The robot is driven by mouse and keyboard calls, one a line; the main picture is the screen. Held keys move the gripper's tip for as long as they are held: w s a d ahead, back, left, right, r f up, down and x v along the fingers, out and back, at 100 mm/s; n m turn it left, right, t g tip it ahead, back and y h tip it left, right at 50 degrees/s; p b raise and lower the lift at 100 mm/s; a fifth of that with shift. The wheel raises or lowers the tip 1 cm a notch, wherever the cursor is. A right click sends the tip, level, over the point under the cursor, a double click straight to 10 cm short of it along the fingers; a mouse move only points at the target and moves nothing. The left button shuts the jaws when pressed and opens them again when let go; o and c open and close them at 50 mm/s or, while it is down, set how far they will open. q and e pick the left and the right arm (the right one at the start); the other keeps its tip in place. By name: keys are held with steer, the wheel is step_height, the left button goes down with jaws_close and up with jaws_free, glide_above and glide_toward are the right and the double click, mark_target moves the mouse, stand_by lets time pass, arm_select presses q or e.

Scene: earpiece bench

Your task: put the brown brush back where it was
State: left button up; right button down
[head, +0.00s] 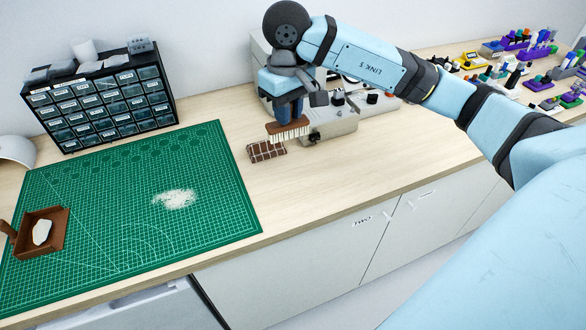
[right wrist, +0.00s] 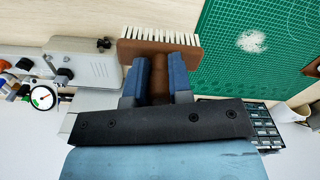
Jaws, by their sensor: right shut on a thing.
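The brown brush (head: 288,129) has a brown wooden block and pale bristles. It hangs bristles down, held upright by my right gripper (head: 289,108), above the wooden bench just right of the green mat. In the right wrist view, the blue fingers of my right gripper (right wrist: 157,72) are shut on the handle of the brush (right wrist: 160,48). A small brown checked piece (head: 266,151) lies on the bench just below and left of the bristles; whether they touch it I cannot tell. My left gripper is not in view.
The green cutting mat (head: 120,215) carries a patch of white grains (head: 174,199) and a brown pan (head: 60,222) with white material. A drawer cabinet (head: 100,101) stands behind. A grey machine (head: 335,122) stands close right of the brush. Bench front is clear.

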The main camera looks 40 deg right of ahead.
step_height(320, 180, down, 17)
steer(key=shift+p, duration=0.75)
steer(key=shift+f, duration=0.4)
steer(key=shift+f+b, duration=0.2)
steer(key=shift+b, duration=0.1)
steer(key=c, duration=1)
jaws_free()
steer(key=shift+c, duration=0.2)
